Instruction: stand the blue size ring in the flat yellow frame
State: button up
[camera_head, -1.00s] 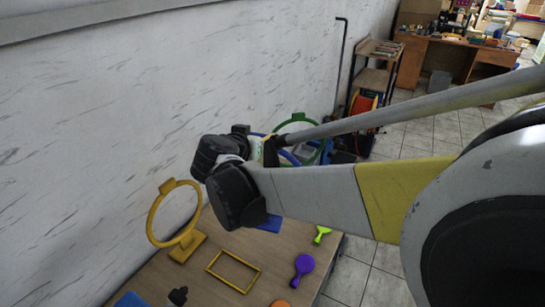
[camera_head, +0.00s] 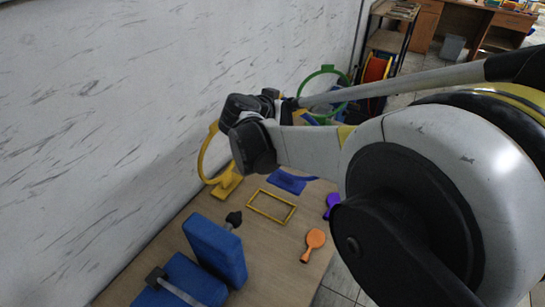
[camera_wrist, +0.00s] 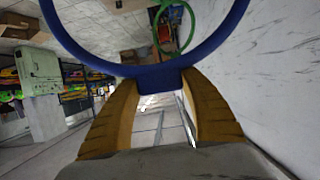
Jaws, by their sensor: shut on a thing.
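My gripper (camera_wrist: 160,88) is shut on the blue size ring (camera_wrist: 88,58). In the wrist view its two orange-brown fingers pinch the ring's lower tab, and the loop spreads upward beyond the picture. The flat yellow frame (camera_head: 270,206) lies on the table in the head view, an empty rectangle. A flat blue piece (camera_head: 290,181) shows just behind the frame, below my wrist; I cannot tell whether it is part of the ring. In the head view my arm hides the fingers and most of the ring.
A yellow ring on a stand (camera_head: 226,185) is left of the frame by the wall. A green ring (camera_head: 327,70) stands farther back. Blue blocks (camera_head: 214,248) are in front; orange (camera_head: 314,241) and purple (camera_head: 332,204) paddles lie to the right.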

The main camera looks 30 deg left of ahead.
jog(key=s+a+f+b, duration=0.2)
jog(key=s+a+f, duration=0.1)
jog(key=s+f, duration=0.3)
jog(key=shift+s+f+b, duration=0.3)
jog(key=shift+f+b, duration=0.05)
jog(key=shift+f, duration=0.85)
jog(key=shift+f, duration=0.15)
jog(key=o, duration=1.4)
jog(key=p+v, duration=0.2)
jog(key=v, duration=1)
jog(key=shift+r, duration=0.25)
